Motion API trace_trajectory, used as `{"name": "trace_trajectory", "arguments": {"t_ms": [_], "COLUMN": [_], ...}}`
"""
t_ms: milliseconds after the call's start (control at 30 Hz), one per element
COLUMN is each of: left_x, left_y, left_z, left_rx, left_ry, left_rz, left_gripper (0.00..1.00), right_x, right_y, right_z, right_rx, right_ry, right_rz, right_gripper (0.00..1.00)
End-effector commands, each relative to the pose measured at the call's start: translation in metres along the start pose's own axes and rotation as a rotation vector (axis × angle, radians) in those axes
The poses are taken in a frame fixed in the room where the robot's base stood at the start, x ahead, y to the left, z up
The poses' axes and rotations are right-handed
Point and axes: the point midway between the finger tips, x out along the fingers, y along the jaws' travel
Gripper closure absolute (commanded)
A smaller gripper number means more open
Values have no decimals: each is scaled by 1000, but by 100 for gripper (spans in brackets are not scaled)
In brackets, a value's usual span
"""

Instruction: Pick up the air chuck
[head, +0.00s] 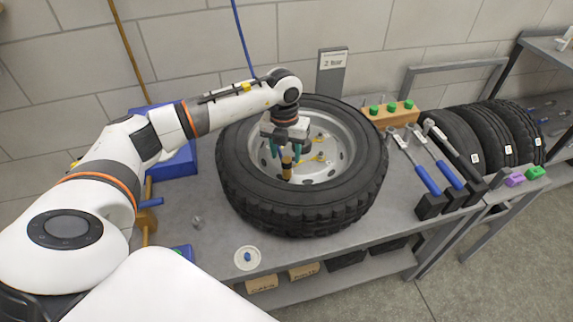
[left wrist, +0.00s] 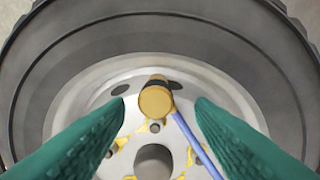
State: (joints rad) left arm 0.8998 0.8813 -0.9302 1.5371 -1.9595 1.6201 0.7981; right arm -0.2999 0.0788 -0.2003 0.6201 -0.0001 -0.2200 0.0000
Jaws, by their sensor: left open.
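The air chuck (head: 287,168) is a small brass and black piece standing on the wheel inside the tyre. In the left wrist view the air chuck (left wrist: 156,97) shows its round brass end between and beyond my fingers, with a blue hose (left wrist: 194,143) running from it to the lower right. My left gripper (head: 285,152) is over the wheel, pointing down, with its green fingers apart around the upper side of the chuck. In the left wrist view the fingers of my left gripper (left wrist: 160,110) are wide apart, with nothing held. My right gripper is not in view.
The big tyre (head: 300,220) lies flat on the grey bench (head: 210,240). A white dish (head: 247,258) stands in front. Long blue-handled tools (head: 428,180) and a wooden block with green caps (head: 390,113) are at right. A sign (head: 333,70) stands behind.

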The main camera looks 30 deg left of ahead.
Motion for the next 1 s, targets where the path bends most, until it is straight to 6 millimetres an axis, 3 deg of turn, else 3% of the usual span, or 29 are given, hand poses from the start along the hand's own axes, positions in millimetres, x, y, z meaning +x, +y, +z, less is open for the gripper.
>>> {"name": "trace_trajectory", "arguments": {"t_ms": [400,667,767,1000], "left_x": [49,54,54,54], "left_y": [3,3,3,3], "left_z": [7,6,6,6], "left_rx": [2,2,2,2], "left_ry": [-2,2,2,1], "left_rz": [2,2,2,2], "left_gripper": [51,51,62,100], "right_x": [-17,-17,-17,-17], "right_y": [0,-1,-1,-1], "right_z": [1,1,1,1], "right_rx": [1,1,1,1], "right_ry": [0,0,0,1], "right_rz": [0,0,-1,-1], "right_gripper": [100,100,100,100]}}
